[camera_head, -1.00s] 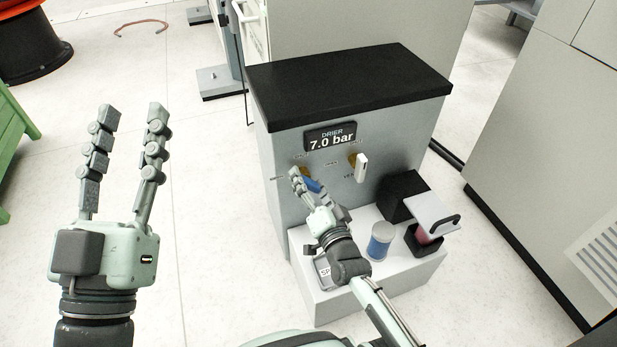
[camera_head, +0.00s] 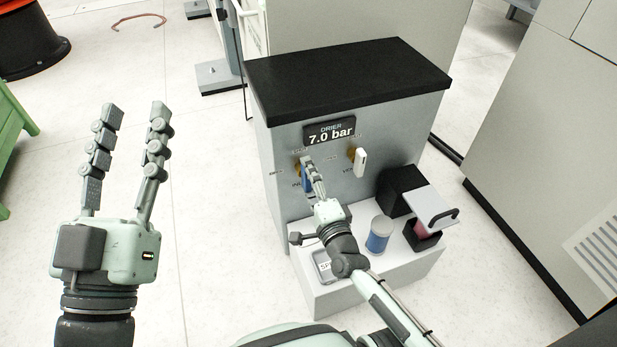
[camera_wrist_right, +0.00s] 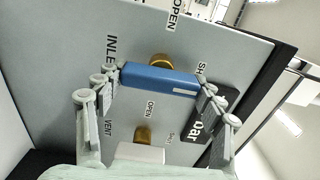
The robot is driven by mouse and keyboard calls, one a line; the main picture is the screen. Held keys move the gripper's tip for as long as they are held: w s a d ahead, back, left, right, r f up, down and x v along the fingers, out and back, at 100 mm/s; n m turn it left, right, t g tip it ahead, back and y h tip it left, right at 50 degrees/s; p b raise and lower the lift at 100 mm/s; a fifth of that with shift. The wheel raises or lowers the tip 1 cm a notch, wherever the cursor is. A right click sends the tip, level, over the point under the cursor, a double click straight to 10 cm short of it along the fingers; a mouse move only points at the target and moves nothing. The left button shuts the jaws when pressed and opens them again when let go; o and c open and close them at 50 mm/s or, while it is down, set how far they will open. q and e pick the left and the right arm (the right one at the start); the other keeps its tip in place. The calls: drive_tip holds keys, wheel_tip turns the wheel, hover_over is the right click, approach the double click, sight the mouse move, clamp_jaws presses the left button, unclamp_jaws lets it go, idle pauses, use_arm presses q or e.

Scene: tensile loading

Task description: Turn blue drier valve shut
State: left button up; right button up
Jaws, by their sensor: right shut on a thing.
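The blue drier valve handle (camera_head: 306,180) is on the front of the grey drier cabinet, below the 7.0 bar display. In the right wrist view the blue handle (camera_wrist_right: 160,80) sits on a brass stem between the INLET label and a partly covered label that looks like SHUT. My right gripper (camera_head: 311,172) is at the handle, and its fingers are shut on the two ends of it in the right wrist view (camera_wrist_right: 161,82). In the head view the fingers partly cover the handle. My left gripper (camera_head: 136,110) is open and empty, raised left of the cabinet.
A white valve handle (camera_head: 360,162) is close by on the right, on its own brass stem. A low white ledge (camera_head: 325,293) below carries a blue canister (camera_head: 379,236), a grey tray and a black block. Clear floor lies left of the cabinet.

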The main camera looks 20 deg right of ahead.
idle(0.5)
drive_tip(key=o, duration=1.2)
drive_tip(key=shift+c, duration=0.2)
